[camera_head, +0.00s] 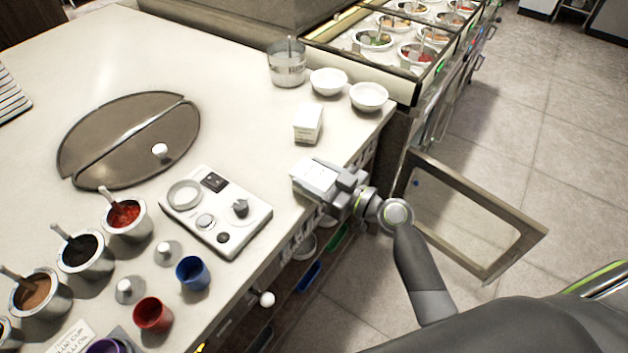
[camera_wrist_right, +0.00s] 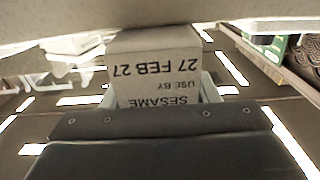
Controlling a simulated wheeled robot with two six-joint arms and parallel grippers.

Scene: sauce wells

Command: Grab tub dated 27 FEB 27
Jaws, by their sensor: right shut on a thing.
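A pale tub (camera_wrist_right: 158,68) fills the middle of the right wrist view. Its printed label reads, upside down, SESAME, USE BY, 27 FEB 27. My right gripper (camera_head: 318,180) is shut on this tub, beside the counter's right edge in the head view. In the head view I cannot clearly separate the tub from the pale gripper parts. A second small white tub (camera_head: 308,124) stands on the counter just beyond the gripper; its print is too small to read. My left gripper is not in view.
An open glass door (camera_head: 482,218) juts out right of my right arm. A white control panel (camera_head: 216,222) lies left of the gripper. Sauce pots and cups fill the front left.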

